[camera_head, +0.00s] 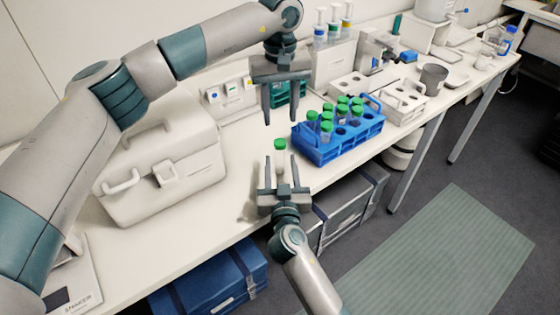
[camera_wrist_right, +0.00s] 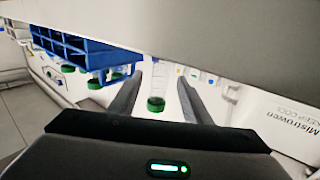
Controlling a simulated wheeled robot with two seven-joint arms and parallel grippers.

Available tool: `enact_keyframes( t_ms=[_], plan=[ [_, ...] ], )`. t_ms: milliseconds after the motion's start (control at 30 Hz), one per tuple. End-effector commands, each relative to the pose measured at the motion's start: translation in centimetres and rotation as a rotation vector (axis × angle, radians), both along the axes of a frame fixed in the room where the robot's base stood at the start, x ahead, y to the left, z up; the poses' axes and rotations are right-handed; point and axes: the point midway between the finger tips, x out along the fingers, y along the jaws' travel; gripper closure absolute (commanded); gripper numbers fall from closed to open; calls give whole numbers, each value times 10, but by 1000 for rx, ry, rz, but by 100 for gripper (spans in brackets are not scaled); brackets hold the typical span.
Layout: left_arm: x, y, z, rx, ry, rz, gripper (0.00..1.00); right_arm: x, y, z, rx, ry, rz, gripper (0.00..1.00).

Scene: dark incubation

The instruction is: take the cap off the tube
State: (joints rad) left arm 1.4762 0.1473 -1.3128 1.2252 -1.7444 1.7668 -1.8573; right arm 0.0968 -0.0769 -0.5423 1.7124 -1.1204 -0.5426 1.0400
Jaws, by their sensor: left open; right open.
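A clear tube (camera_head: 280,161) with a green cap (camera_head: 280,144) is upright in front of the white bench's middle. My right gripper (camera_head: 280,158) points at it from the front edge, its fingers open on either side. In the right wrist view the tube (camera_wrist_right: 157,83) shows upside down between the spread fingers, with its green cap (camera_wrist_right: 155,104) at the lower end and gaps on both sides. My left gripper (camera_head: 281,115) is open and empty, pointing down above the cap and apart from it. The tube's lower end is hidden in the head view.
A blue rack (camera_head: 340,145) with several green-capped tubes stands close on the right. A white case (camera_head: 165,175) stands on the left. A white rack (camera_head: 400,103) and a grey cup (camera_head: 433,78) are farther right. The bench top between case and blue rack is mostly free.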

Motion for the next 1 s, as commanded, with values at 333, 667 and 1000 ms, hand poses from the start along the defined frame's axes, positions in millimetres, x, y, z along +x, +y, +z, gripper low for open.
enact_keyframes(
  t_ms=[333,667,1000],
  plan=[
    [0,0,0,0,0,0,59,29,2,0,-1,0,1,56],
    [0,0,0,0,0,0,59,30,2,0,-1,0,1,58],
    [0,0,0,0,0,0,59,30,2,0,-1,0,1,100]
  ],
)
